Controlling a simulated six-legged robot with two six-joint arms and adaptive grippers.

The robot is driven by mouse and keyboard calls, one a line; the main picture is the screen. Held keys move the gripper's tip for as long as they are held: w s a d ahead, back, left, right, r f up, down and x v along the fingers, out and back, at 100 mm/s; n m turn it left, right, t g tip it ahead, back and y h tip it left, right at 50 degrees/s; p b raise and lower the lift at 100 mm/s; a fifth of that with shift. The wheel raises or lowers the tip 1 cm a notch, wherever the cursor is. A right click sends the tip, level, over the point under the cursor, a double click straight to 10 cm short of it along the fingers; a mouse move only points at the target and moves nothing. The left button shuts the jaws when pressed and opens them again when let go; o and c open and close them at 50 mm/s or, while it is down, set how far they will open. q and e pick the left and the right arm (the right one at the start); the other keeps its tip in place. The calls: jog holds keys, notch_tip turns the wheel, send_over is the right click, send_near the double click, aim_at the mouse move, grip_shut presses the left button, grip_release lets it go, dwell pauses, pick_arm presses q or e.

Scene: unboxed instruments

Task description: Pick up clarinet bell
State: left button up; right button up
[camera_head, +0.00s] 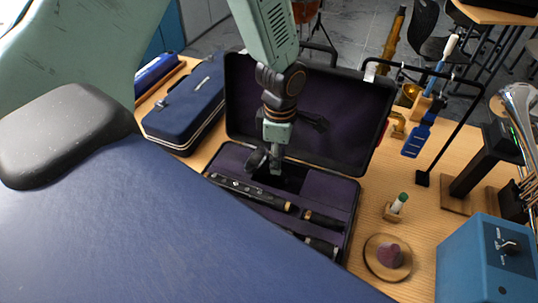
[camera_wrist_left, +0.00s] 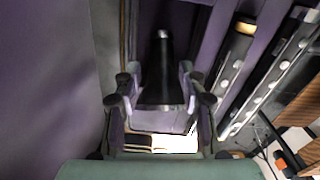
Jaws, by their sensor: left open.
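The clarinet bell (camera_wrist_left: 162,72) is a black flared piece with a wider rim toward the camera. It lies in a purple-lined compartment of the open case (camera_head: 333,208). In the left wrist view it sits between the two fingers of my left gripper (camera_wrist_left: 161,90), which are spread apart on either side of it. In the head view my left gripper (camera_head: 268,162) points down into the case and hides most of the bell. Whether the fingers touch the bell cannot be told. My right gripper is not in view.
Black clarinet joints (camera_head: 250,192) with silver keys lie in the case beside the gripper. The raised case lid (camera_head: 345,115) stands behind it. A closed blue case (camera_head: 187,110) is to the left. A round wooden stand (camera_head: 388,257) and a blue box (camera_head: 485,262) are to the right.

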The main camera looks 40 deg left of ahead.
pick_arm(q)
jog(key=f, duration=0.4)
jog(key=shift+s+f, duration=0.3)
jog(key=shift+w+a+f+b, duration=0.15)
jog(key=shift+f+b, duration=0.15)
jog(key=shift+f, duration=0.15)
jog(key=c, duration=0.4)
grip_shut()
